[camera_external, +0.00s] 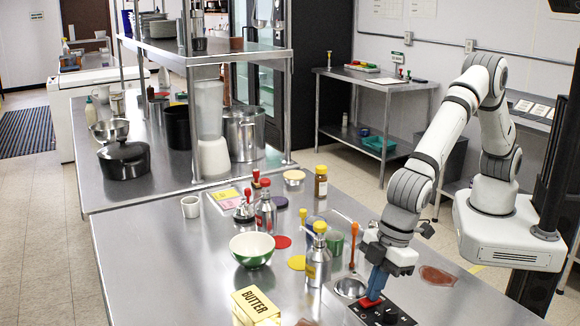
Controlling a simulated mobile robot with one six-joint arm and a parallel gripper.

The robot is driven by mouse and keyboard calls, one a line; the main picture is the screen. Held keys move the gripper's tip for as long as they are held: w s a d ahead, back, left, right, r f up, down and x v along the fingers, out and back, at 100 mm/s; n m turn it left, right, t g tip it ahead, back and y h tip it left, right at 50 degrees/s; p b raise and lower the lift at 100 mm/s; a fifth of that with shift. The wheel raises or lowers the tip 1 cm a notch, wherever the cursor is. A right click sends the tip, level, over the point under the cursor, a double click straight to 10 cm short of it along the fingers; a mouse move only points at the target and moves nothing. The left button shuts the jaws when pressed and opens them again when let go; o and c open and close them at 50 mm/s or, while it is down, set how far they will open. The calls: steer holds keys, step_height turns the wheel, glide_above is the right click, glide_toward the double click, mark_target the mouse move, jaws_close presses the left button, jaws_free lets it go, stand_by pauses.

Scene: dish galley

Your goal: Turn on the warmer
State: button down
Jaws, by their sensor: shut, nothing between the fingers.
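The warmer (402,316) appears to be the low black unit with a dark dial on the steel bench, at the bottom of the view and partly cut off by the frame edge. A red piece (369,303), which looks like a switch, sits at its left side. My gripper (374,293) points down with its blue fingers shut and empty. The fingertips are right at the red piece; I cannot tell whether they touch it. They hide part of it. I cannot tell the switch's position.
A small metal bowl (350,288) stands just left of my gripper. A reddish flat piece (437,276) lies to the right. The bench's right end is clear.

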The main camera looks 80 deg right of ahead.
steer(key=shift+r, duration=0.3)
steer(key=v, duration=1.3)
steer(key=shift+s+d, duration=0.2)
steer(key=shift+r, duration=0.1)
steer(key=shift+w+a+r+t+y+b, duration=0.3)
steer(key=shift+w+a+b, duration=0.25)
steer(key=shift+b, duration=0.7)
steer(key=x, duration=0.4)
steer(key=p+x, duration=0.1)
steer(key=x, duration=0.4)
steer(key=p+x, duration=0.1)
steer(key=x, duration=0.4)
steer(key=shift+s+d+f, duration=0.25)
steer(key=shift+s+d, duration=0.05)
steer(key=shift+s, duration=0.05)
